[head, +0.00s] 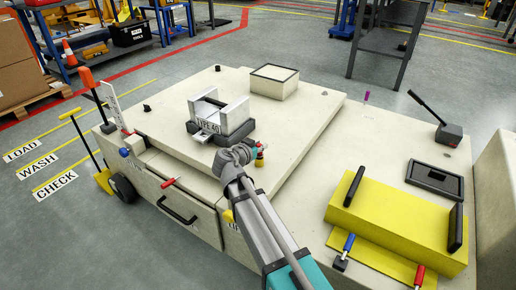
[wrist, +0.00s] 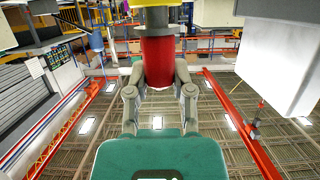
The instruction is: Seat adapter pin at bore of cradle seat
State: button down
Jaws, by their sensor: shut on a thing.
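The cradle (head: 235,112), marked TYPE 40, has two pale upright walls on a dark base and stands on the beige deck. Its bore cannot be made out. My gripper (head: 258,154) is just right of and in front of the cradle, low over the deck. In the wrist view my gripper (wrist: 160,88) has its two grey fingers closed on a red cylinder, the adapter (wrist: 157,60), with a yellow part above it. The adapter's pin end is not clearly visible. A large pale block fills the upper right of the wrist view; I cannot tell which part it is.
An open pale box (head: 274,82) stands behind the cradle. A yellow block (head: 395,212) with black handles is on the right deck, near a black tray (head: 435,178) and a lever (head: 436,117). A red handle (head: 170,182) sticks out at the front edge. Deck left of the cradle is mostly clear.

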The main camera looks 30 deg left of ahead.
jog(key=shift+r, duration=0.25)
jog(key=shift+r+p, duration=0.75)
jog(key=shift+p, duration=0.2)
jog(key=s+d+r+p, duration=0.4)
jog(key=s+r+p, duration=0.7)
jog(key=s, duration=0.2)
jog(key=shift+s+d, duration=0.15)
jog(key=shift+s, duration=0.05)
